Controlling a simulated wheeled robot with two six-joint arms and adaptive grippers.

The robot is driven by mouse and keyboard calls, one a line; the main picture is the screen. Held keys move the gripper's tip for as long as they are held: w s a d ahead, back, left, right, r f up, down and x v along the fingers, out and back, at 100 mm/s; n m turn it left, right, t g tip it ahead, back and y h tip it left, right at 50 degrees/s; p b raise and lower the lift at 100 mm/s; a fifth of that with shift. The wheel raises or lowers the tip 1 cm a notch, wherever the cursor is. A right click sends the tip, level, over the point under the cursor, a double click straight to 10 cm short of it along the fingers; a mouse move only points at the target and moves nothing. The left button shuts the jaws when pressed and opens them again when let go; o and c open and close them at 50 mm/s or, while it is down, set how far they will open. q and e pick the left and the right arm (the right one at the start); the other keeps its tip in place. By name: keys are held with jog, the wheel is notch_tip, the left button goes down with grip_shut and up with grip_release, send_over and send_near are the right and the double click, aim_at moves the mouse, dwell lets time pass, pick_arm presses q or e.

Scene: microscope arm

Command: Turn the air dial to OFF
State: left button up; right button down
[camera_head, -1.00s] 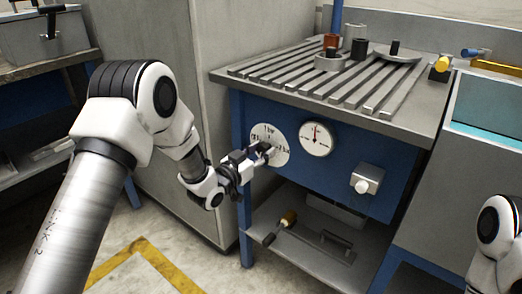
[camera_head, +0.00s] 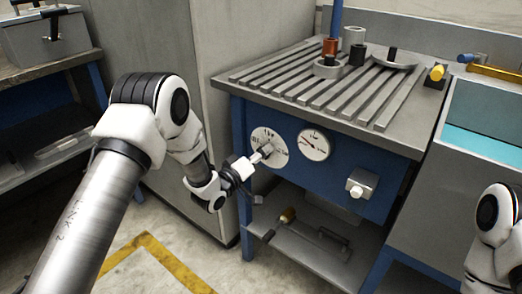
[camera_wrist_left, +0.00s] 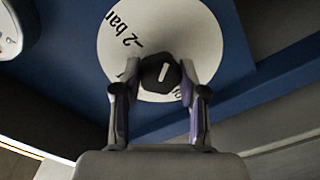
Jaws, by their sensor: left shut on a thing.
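The air dial is a round white plate (camera_head: 279,141) on the blue front panel of the bench, with black lettering. In the left wrist view the plate (camera_wrist_left: 185,30) reads "2 bar", and other letters below the knob are partly covered. Its dark knob (camera_wrist_left: 161,74) carries a white line tilted slightly right of upright in that view. My left gripper (camera_head: 262,154) is at the dial. In the left wrist view its fingers (camera_wrist_left: 160,82) are shut on the knob from both sides. My right gripper is not in view; only part of my right arm shows at the right edge.
The slotted bench top (camera_head: 320,85) juts out above. A shelf (camera_head: 320,245) with tools lies below.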

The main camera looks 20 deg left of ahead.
pick_arm(q)
jog(key=n+p, duration=0.1)
jog(key=n, duration=0.4)
jog(key=shift+p, duration=0.3)
dwell(0.4)
jog(key=o, duration=1.1)
jog(key=shift+o, duration=0.2)
jog(key=v, duration=1.2)
